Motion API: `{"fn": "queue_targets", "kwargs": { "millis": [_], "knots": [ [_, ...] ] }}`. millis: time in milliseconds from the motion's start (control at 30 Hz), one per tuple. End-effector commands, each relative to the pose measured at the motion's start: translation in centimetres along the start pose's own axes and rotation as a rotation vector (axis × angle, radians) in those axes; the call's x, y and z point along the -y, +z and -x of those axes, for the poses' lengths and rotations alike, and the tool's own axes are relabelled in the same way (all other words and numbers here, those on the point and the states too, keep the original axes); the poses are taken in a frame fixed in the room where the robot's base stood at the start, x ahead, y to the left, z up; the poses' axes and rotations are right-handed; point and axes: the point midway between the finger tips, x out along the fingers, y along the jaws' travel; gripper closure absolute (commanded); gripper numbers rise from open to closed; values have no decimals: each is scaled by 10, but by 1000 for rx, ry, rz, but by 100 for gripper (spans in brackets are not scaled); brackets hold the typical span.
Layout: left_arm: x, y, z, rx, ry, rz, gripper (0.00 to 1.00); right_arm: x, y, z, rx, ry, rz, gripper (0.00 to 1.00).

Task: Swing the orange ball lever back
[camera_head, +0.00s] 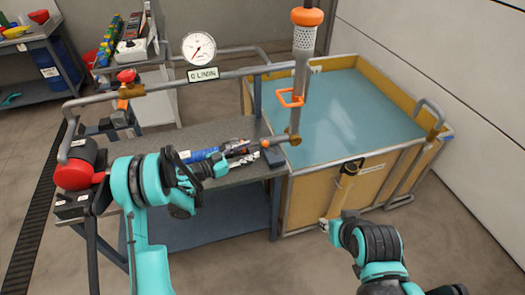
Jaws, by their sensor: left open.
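A short lever with a small orange ball end (265,143) sticks out to the left from the brass joint (294,139) at the foot of the upright pipe. My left gripper (250,152) reaches in from the left over the workbench. Its fingers are open and just left of the orange end; whether they touch it I cannot tell. My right gripper (328,226) is low on the right, in front of the wooden crate, far from the lever. Its fingers are too small to read.
A pipe with a gauge (199,48) runs above the grey bench (235,128). An orange loop handle (290,98) and orange cap (306,17) sit on the upright pipe. The blue-topped crate (335,115) stands right. A red-ended motor (75,174) is at left.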

Motion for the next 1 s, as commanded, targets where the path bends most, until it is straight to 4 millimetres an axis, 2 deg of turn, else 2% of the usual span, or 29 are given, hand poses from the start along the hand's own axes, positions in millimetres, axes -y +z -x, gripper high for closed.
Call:
{"fn": "queue_targets", "kwargs": {
  "millis": [167,400,600,967,1000],
  "knots": [
    [1,6,-8,-25,2,-17,54,0,2,-3,0,0,0,67],
    [0,6,-47,-24,3,-17,54,0,9,-13,0,0,0,67],
    [1,4,-71,-23,2,-16,54,0,13,-18,0,0,0,67],
    [1,3,-78,-23,0,-16,54,0,13,-19,0,0,0,67],
    [1,3,-78,-23,0,-16,65,0,13,-19,0,0,0,67]
  ]
}}
